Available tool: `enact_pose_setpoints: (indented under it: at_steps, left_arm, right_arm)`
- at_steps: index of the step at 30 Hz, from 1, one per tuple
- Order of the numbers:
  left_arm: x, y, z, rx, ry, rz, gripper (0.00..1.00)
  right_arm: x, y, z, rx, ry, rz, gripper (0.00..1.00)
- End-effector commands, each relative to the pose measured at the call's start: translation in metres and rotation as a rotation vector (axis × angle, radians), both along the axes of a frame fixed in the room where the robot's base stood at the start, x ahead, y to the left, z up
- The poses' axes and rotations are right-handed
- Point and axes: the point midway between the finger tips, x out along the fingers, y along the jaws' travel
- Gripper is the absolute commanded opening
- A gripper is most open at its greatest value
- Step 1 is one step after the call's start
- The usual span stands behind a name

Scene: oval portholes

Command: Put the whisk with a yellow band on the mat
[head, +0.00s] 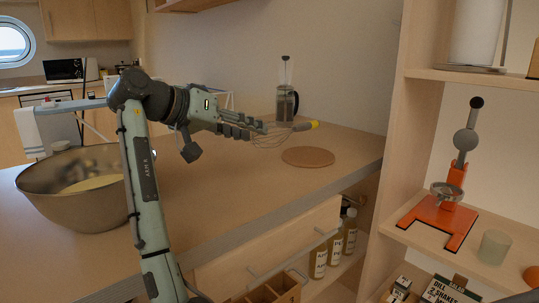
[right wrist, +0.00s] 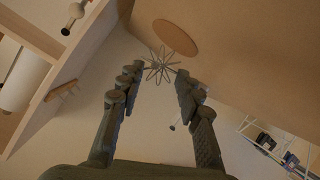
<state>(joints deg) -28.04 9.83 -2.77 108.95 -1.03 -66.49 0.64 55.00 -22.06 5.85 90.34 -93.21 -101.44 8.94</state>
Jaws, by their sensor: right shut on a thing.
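The whisk with a yellow band (head: 314,124) is held above the counter, its handle pointing right towards the yellow end and its wire loops hanging near the fingertips. In the right wrist view the wire loops of the whisk (right wrist: 160,70) show just beyond the fingers. My right gripper (head: 262,127) is shut on the whisk, to the upper left of the mat in the head view. The mat (head: 308,157) is a round, flat brown disc on the counter, bare; it also shows in the right wrist view (right wrist: 175,38). My left gripper is not in view.
A French press (head: 286,103) stands behind the mat by the wall. A large metal bowl (head: 75,195) is on the left of the counter (head: 230,185). A shelf unit (head: 415,170) rises to the right. The counter around the mat is clear.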

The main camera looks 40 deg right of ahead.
Motion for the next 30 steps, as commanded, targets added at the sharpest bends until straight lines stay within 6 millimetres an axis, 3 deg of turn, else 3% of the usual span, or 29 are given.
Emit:
enact_pose_setpoints:
  at_steps: [3, 9, 14, 21, 30]
  left_arm:
    - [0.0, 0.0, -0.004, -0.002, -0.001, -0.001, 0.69]
    - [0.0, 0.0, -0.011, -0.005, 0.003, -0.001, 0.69]
    - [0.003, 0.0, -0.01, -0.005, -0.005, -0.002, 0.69]
    - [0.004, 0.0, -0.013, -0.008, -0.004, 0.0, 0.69]
    - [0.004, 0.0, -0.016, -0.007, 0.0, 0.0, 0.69]
  right_arm:
    - [0.008, -0.026, -0.015, -0.002, 0.001, -0.003, 0.0]
    - [0.016, -0.049, -0.029, -0.003, -0.002, -0.002, 0.0]
    - [0.017, -0.052, -0.039, 0.0, 0.0, -0.001, 0.0]
    - [0.017, -0.051, -0.071, -0.001, 0.001, 0.0, 0.0]
    - [0.017, -0.051, -0.073, -0.001, -0.001, -0.001, 0.0]
